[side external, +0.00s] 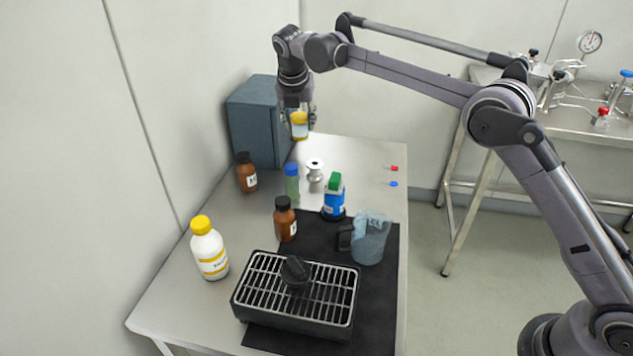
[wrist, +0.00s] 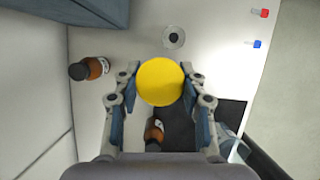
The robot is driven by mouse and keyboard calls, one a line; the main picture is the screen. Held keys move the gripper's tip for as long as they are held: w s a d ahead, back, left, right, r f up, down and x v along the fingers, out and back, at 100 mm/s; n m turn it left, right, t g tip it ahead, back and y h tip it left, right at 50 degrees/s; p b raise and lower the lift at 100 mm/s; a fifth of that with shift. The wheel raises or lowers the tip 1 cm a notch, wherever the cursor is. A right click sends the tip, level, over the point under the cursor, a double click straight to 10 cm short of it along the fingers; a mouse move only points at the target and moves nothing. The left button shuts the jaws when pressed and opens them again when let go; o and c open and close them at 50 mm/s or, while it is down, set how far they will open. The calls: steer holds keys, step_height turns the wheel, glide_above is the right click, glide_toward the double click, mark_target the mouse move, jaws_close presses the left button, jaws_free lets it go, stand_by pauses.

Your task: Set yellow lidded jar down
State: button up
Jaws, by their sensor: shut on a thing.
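The yellow lidded jar (side external: 299,126) has a yellow lid and a pale label band. My gripper (side external: 298,112) is shut on it and holds it upright, raised above the far part of the table (side external: 232,222). In the wrist view the round yellow lid of the jar (wrist: 160,81) sits between the two fingers of my gripper (wrist: 160,88). The lid hides the jar's body and what is straight below it in that view.
A blue-grey cabinet (side external: 252,122) stands close at the left. Below are a brown bottle (side external: 246,174), a metal spool (side external: 314,170), a green bottle with blue cap (side external: 292,184) and a blue-green container (side external: 333,198). The far right tabletop (side external: 360,155) is mostly clear.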

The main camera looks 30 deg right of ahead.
steer(key=s+d+m, duration=0.1)
steer(key=s+d, duration=0.4)
steer(key=d, duration=0.8)
steer(key=s+d+m, duration=0.1)
steer(key=s+d, duration=0.4)
steer(key=d, duration=0.8)
steer(key=shift+g+h, duration=0.3)
steer(key=shift+h, duration=0.1)
steer(key=w+a+f, duration=0.2)
steer(key=f, duration=0.2)
steer(key=w+a+f, duration=0.2)
steer(key=a+f, duration=0.1)
steer(key=f, duration=0.1)
steer(key=w+a+f, duration=0.3)
steer(key=f, duration=0.1)
steer(key=shift+a+f, duration=0.25)
steer(key=shift+f, duration=2.1)
steer(key=shift+f, duration=0.15)
steer(key=o, duration=1.2)
steer(key=shift+o, duration=0.2)
